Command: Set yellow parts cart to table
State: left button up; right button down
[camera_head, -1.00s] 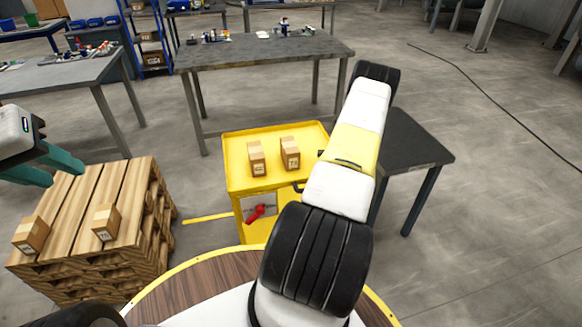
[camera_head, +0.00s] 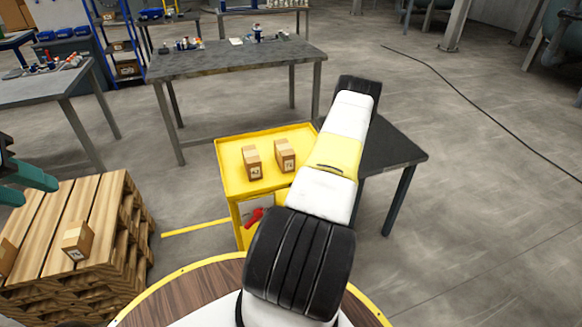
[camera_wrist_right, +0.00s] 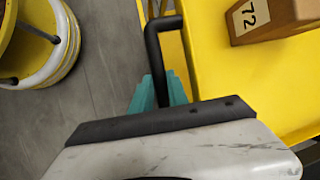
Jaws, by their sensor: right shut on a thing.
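The yellow parts cart (camera_head: 232,172) stands in front of me, with two small cardboard boxes (camera_head: 268,158) on its top tray. Its yellow top also shows in the right wrist view (camera_wrist_right: 235,75). My right gripper (camera_wrist_right: 158,92) has its teal fingers shut on the cart's black handle (camera_wrist_right: 152,45). In the head view my right arm hides the cart's right side and this grip. A long grey table (camera_head: 235,62) stands just behind the cart, and a dark table (camera_head: 390,148) stands to its right. My left gripper (camera_head: 25,186), partly cut off at the left edge, is open and empty.
A wooden pallet stack (camera_head: 100,215) with small boxes (camera_head: 78,240) stands at the left. A yellow floor line (camera_head: 195,228) lies between it and the cart. Another table (camera_head: 45,82) is at the far left. A cable (camera_head: 470,85) crosses the open floor at right.

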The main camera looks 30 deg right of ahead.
jog(key=c, duration=1.3)
grip_release()
jog(key=shift+s+d, duration=0.1)
jog(key=shift+d, duration=0.15)
jog(key=v, duration=0.7)
jog(key=shift+r, duration=0.4)
